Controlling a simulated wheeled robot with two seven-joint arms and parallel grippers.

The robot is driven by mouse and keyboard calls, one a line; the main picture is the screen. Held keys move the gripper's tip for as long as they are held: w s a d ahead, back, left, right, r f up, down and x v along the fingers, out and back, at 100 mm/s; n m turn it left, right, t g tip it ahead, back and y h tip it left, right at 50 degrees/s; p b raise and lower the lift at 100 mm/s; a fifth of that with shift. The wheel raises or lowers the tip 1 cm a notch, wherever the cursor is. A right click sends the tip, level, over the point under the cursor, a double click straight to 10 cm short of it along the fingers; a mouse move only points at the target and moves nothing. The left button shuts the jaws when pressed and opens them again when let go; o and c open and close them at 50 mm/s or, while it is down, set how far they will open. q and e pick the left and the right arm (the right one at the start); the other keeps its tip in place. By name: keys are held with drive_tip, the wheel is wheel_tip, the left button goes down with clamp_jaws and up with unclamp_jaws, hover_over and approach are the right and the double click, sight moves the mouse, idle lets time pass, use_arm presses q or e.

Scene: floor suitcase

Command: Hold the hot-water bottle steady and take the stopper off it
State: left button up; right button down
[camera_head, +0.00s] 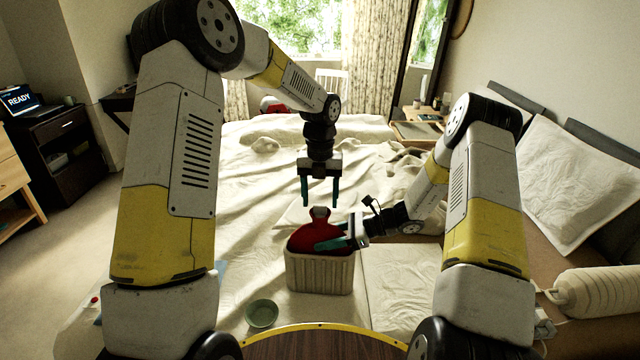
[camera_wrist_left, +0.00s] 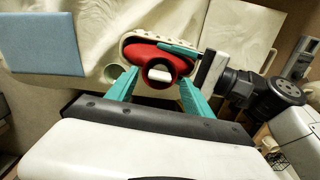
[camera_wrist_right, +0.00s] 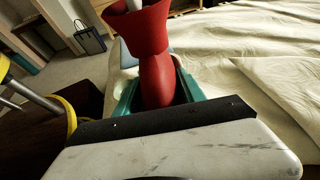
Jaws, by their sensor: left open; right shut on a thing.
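The red hot-water bottle (camera_head: 315,238) stands upright in a cream ribbed basket (camera_head: 320,276) on the bed. Its pale stopper (camera_wrist_left: 159,75) sits in the dark mouth of the bottle in the left wrist view. My right gripper (camera_head: 333,243) comes in from the right and is shut on the bottle; in the right wrist view its fingers are on either side of the red neck (camera_wrist_right: 157,82) below the flared top. My left gripper (camera_head: 320,200) points down, open and empty, above the bottle. In the left wrist view its fingers (camera_wrist_left: 158,88) lie on either side of the stopper, apart from it.
A small green bowl (camera_head: 262,313) sits to the left in front of the basket. A flat pale cushion or cloth (camera_head: 395,280) lies right of the basket. A white pillow (camera_head: 575,185) is at the far right. Rumpled bedding behind the basket is mostly free.

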use_arm(q)
drive_tip(key=shift+f, duration=0.65)
